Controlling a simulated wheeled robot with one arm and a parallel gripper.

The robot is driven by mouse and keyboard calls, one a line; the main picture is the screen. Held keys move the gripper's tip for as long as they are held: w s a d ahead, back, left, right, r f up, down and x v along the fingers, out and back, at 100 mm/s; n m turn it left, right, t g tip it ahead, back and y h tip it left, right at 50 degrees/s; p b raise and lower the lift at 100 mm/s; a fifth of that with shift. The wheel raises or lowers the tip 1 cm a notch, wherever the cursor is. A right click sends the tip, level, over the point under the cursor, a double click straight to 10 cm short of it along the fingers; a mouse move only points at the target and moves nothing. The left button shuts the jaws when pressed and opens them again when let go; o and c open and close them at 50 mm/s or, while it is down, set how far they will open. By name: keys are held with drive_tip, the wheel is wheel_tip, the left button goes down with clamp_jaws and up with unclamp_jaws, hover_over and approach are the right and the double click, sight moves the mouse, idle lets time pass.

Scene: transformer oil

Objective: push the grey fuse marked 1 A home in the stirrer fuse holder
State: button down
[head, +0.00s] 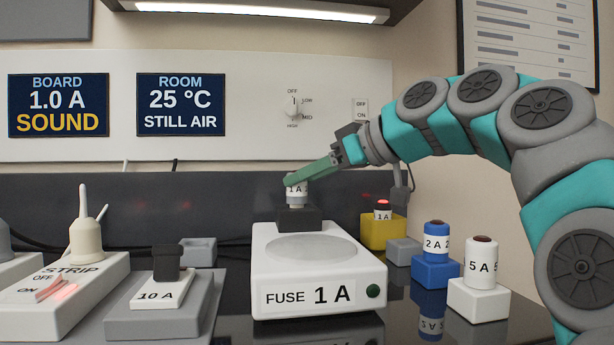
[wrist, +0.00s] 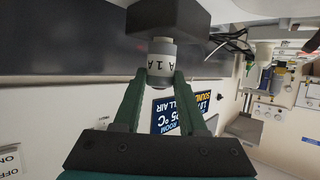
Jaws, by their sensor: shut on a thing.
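The grey fuse marked 1 A (head: 297,190) stands upright at the black stirrer fuse holder (head: 298,217), at the back of the white stirrer (head: 315,280) labelled FUSE 1 A. My gripper (head: 296,180) reaches in from the right and is shut on the fuse's upper part. In the wrist view, the fingers (wrist: 160,80) grip both sides of the fuse (wrist: 161,66). Its far end meets the black holder (wrist: 168,16), with a short plain grey band showing between label and holder. How deep the fuse sits inside is hidden.
To the right stand a yellow block (head: 384,233) with a red-topped 1 A fuse, a blue block (head: 436,272) with a 2 A fuse and a white block (head: 478,300) with a 5 A fuse. A power strip (head: 80,300) and a 10 A unit (head: 160,300) stand left.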

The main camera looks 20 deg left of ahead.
drive_tip(key=shift+f, duration=0.25)
drive_tip(key=shift+c, duration=1.9)
unclamp_jaws()
drive_tip(key=v, duration=0.7)
drive_tip(key=shift+d, duration=0.35)
drive_tip(key=shift+s+r, duration=0.15)
